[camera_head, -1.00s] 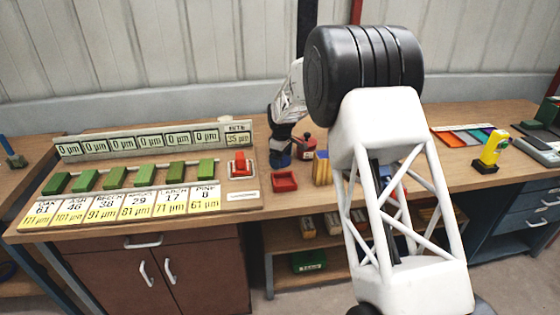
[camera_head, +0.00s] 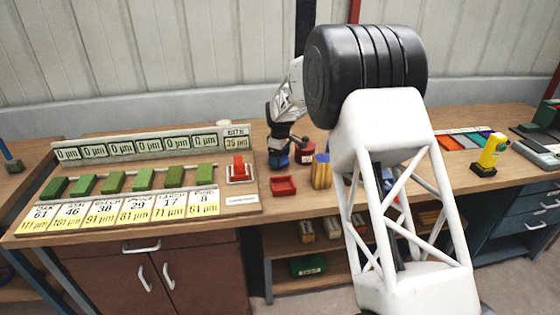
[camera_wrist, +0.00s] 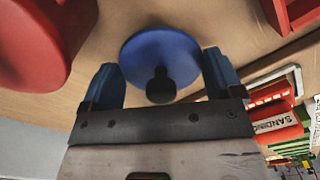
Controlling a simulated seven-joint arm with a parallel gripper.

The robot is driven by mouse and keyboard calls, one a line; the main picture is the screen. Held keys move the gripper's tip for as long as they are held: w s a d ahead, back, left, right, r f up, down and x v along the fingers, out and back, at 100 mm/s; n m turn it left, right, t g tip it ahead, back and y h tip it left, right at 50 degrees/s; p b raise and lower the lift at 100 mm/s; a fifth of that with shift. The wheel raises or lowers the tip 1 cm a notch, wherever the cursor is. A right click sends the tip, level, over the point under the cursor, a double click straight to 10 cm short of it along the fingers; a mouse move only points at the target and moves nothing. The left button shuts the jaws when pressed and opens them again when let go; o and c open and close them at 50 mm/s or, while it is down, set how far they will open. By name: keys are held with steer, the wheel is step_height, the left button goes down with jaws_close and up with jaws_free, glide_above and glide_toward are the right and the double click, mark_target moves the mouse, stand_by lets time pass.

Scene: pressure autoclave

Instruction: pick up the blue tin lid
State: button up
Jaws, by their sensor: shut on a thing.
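The blue tin lid (camera_wrist: 160,50) is a round blue disc with a dark knob (camera_wrist: 160,88) in the wrist view. My gripper (camera_wrist: 162,75) has one blue finger on each side of the disc and is shut on the lid across its rim. In the head view my gripper (camera_head: 279,158) is low over the bench, between the red dish and the red tin. The lid cannot be made out clearly there, and I cannot tell whether it is clear of the surface below.
A red tin (camera_head: 306,150) stands close beside my gripper and fills the wrist view's left corner (camera_wrist: 40,40). A small red dish (camera_head: 284,186) sits in front. A yellowish holder (camera_head: 321,172) is to the right. A board with green blocks (camera_head: 130,205) fills the bench's left.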

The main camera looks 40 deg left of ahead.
steer(key=shift+r, duration=0.75)
steer(key=s+d, duration=0.7)
steer(key=s+d+r, duration=0.1)
steer(key=s+d, duration=0.3)
steer(key=shift+r, duration=0.1)
steer(key=shift+s+d, duration=0.1)
steer(key=shift+d, duration=0.05)
steer(key=shift+d, duration=0.15)
